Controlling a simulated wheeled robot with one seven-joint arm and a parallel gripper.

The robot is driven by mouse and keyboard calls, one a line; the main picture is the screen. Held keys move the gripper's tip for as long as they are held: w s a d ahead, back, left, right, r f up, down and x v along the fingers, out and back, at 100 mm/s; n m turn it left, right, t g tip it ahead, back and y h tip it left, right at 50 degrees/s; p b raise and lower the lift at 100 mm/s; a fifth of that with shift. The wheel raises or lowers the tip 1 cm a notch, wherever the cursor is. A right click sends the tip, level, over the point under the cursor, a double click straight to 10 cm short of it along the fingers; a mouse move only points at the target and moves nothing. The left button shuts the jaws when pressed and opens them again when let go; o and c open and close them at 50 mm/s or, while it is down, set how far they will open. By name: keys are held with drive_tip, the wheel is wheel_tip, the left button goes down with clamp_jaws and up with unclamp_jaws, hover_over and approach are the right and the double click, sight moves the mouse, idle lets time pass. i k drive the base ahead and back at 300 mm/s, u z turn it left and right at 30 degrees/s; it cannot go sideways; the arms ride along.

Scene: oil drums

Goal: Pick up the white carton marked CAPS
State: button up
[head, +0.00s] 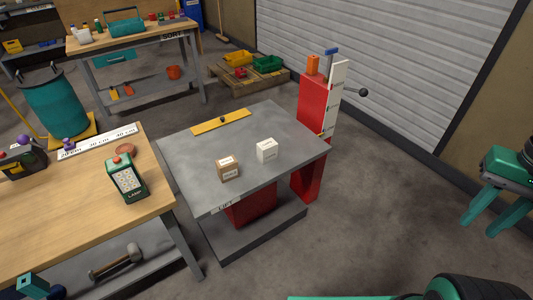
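A small white carton (266,151) stands on the grey top of the lift table (205,185), right of its middle. Dark marking shows on its front, too small to read. A brown carton (228,169) with a white label stands to its left and nearer, apart from it. My gripper (481,229) is at the far right of the head view, over the floor and well away from the carton. Its two green fingers are apart, with nothing seen between them.
A yellow bar (221,121) lies at the lift table's back. A red post (314,103) with a lever rises at its back right corner. A wooden bench (70,215) with a green lamp (128,178) stands left. Floor (385,190) is clear between table and gripper.

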sight(266, 150)
drive_tip(key=u, duration=2.8)
drive_tip(key=i, duration=0.65)
drive_tip(key=z, duration=1.7)
drive_tip(key=i, duration=0.3)
drive_tip(key=z, duration=0.05)
